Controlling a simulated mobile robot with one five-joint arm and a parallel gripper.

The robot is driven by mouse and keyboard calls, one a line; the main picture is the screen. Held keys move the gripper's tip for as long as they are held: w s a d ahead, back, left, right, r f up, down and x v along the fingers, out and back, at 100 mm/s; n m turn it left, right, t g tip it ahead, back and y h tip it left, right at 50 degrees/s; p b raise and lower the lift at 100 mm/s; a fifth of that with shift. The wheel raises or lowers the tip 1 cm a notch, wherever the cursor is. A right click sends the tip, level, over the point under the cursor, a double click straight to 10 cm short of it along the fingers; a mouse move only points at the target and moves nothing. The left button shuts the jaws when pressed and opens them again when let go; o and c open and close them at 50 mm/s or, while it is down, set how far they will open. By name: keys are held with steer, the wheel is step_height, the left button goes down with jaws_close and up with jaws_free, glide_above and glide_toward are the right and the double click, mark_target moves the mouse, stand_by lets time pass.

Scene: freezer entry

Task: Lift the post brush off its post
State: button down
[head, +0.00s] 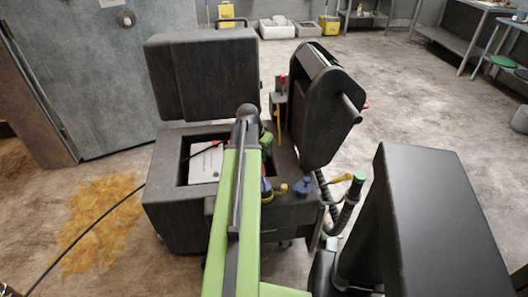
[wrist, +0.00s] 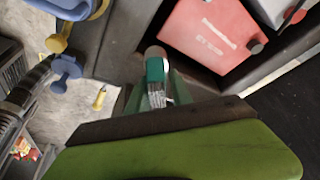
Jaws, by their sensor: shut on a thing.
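My gripper (wrist: 157,92) is in the lower middle of the wrist view, its green fingers shut on a small tool with a green band and a pale rounded end, which I take to be the post brush (wrist: 154,66). Pale bristle-like strands show between the fingers. The brush is over the rim of the dark machine, beside its open compartment. In the head view my green arm covers most of this spot; a bit of green (head: 266,143) shows beside the arm's end. I cannot make out the post, nor whether the brush still touches it.
The dark machine (head: 175,228) has an open lid (head: 203,75) and a white-topped block (head: 206,163) in its compartment. A red block (wrist: 210,32) shows in the wrist view. A blue knob (head: 302,187) and yellow hook (head: 280,190) sit at the right rim. A yellow spill (head: 100,225) lies left.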

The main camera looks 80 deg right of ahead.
steer(key=shift+r+p, duration=1.45)
steer(key=shift+r, duration=0.2)
